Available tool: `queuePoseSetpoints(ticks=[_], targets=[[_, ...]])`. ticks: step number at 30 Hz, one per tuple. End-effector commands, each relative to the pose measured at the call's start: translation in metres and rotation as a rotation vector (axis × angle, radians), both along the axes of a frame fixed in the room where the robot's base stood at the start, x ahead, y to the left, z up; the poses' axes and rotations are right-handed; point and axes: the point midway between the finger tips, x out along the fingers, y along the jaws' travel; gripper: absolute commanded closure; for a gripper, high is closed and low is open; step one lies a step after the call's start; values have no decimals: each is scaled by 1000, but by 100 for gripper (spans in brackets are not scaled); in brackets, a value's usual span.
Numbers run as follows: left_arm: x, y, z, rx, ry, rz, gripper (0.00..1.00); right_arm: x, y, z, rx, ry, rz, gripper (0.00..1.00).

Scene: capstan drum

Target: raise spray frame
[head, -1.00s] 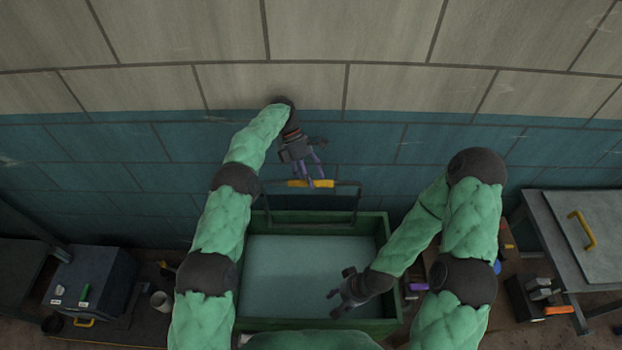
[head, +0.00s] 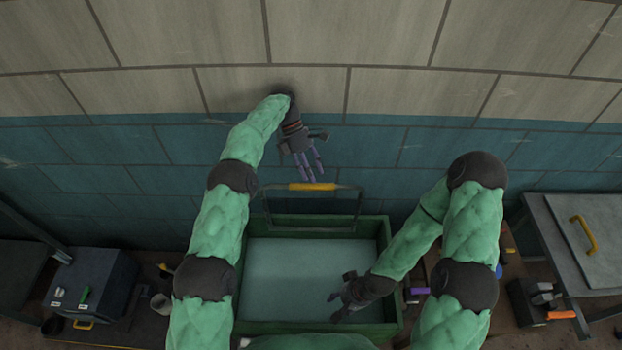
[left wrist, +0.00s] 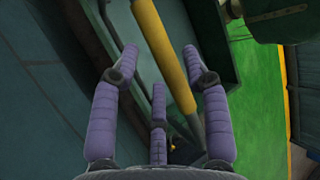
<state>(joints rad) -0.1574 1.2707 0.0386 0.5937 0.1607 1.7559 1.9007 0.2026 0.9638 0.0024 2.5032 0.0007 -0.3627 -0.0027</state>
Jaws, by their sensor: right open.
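The spray frame (head: 359,208) is a dark, thin rectangular frame standing at the back of the green tank (head: 393,285). Its top bar carries a yellow grip (head: 312,187), which also shows in the left wrist view (left wrist: 166,55). My left gripper (head: 312,175) is open and empty, just above the yellow grip in the head view. In the left wrist view its purple fingers (left wrist: 160,62) are spread, with the grip running slantwise beyond and between them; contact cannot be told. My right gripper (head: 337,303) is open over the front right of the tank.
The tank holds pale liquid or a pale surface (head: 300,275). A tiled wall (head: 450,150) rises close behind. A dark box (head: 92,280) and a cup (head: 160,303) stand at left. A grey cabinet with a yellow handle (head: 583,236) and tools stand at right.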

Motion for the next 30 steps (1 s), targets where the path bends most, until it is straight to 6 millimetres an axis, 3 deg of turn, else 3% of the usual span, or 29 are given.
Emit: queuePoseSetpoints(ticks=[6, 12, 30], targets=[[-2, 0, 38, 0, 2, -2, 54, 0, 0, 0, 0, 0, 0, 50], [-3, 0, 55, 0, 6, -4, 54, 0, 0, 0, 0, 0, 0, 50], [-3, 0, 58, 1, 7, -5, 54, 0, 0, 0, 0, 0, 0, 50]])
